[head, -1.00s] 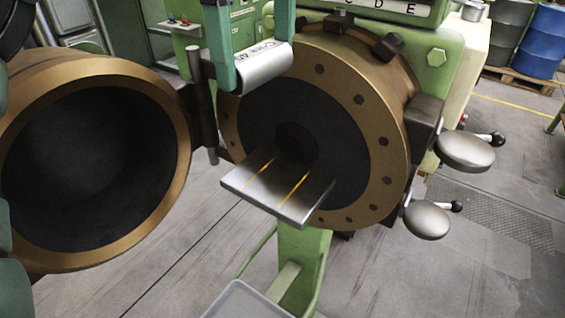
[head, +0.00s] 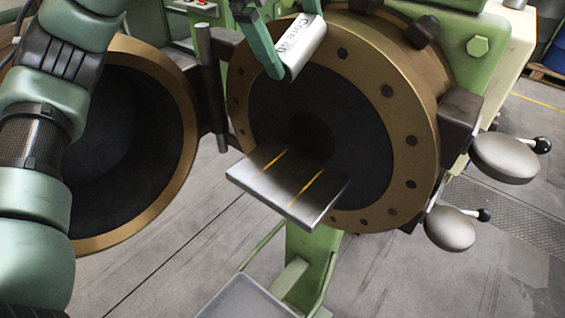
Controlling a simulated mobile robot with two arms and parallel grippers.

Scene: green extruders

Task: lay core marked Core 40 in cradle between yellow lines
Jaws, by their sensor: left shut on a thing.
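The core marked Core 40 (head: 303,50) is a short silver cylinder with dark lettering, held tilted in the air in front of the upper part of the extruder's round face. My left gripper (head: 282,42) is shut on it, with teal fingers at its left and upper side. The cradle (head: 286,190) is a flat metal plate below the dark opening in the round face. Two yellow lines (head: 306,188) run across it, and the plate between them is bare. The core is above the cradle and apart from it. My right gripper is not in view.
A bronze-rimmed round door (head: 180,185) hangs open at the left, partly behind my arm. The bronze flange (head: 395,120) surrounds the cradle's opening. Two silver discs with handles (head: 505,157) stick out at the right. A grey tray (head: 243,300) is at the bottom.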

